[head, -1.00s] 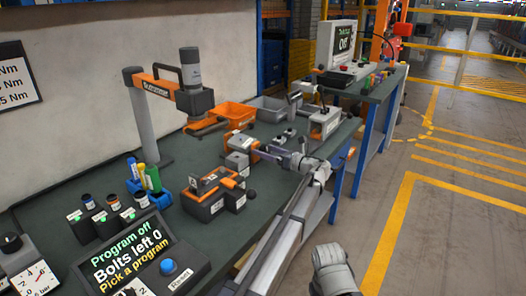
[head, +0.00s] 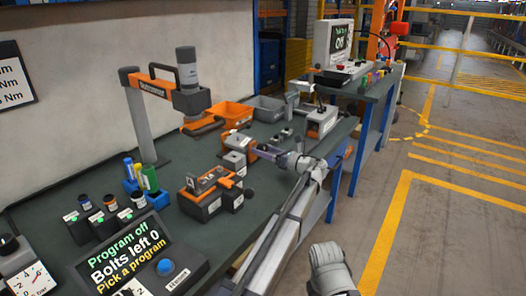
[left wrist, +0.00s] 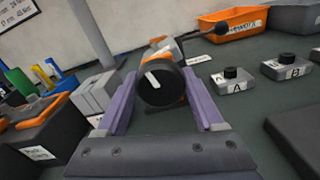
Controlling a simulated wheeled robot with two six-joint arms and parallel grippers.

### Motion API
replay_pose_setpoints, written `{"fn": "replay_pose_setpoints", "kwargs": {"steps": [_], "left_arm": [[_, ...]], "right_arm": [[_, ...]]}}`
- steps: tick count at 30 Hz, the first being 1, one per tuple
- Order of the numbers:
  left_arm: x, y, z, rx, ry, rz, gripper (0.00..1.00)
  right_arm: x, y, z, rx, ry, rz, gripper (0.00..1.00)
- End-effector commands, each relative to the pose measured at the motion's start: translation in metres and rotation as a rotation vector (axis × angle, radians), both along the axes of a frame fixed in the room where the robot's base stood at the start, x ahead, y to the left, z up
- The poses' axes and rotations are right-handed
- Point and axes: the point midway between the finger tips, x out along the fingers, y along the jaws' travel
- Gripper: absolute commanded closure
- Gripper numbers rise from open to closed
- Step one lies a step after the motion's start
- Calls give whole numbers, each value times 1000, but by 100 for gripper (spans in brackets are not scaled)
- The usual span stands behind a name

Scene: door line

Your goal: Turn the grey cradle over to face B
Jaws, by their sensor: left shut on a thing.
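A grey block-shaped fixture with orange parts, which I take for the grey cradle (head: 235,160), stands on the green bench in the head view. Its grey blocks (left wrist: 93,96) show left of my fingers in the left wrist view. My left gripper (head: 264,151) is at its right side. In the left wrist view the purple fingers of my left gripper (left wrist: 162,100) are shut on a black round knob (left wrist: 160,84) with a white stripe and orange behind it. The fingers hide the knob in the head view. I cannot read a face letter on the cradle.
An orange and black fixture (head: 203,196) with a ball lever stands in front of the cradle. Grey pieces marked A (left wrist: 236,81) and B (left wrist: 287,67) lie to the right. An orange bin (head: 233,114) and a hanging tool (head: 190,97) are behind.

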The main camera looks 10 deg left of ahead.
Motion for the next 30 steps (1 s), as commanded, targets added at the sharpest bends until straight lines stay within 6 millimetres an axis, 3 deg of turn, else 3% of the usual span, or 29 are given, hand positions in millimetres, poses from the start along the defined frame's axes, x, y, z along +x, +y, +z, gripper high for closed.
{"fn": "replay_pose_setpoints", "kwargs": {"steps": [30], "left_arm": [[-1,0,0,-219,-532,0,86]], "right_arm": [[0,0,0,0,0,0,50]]}}
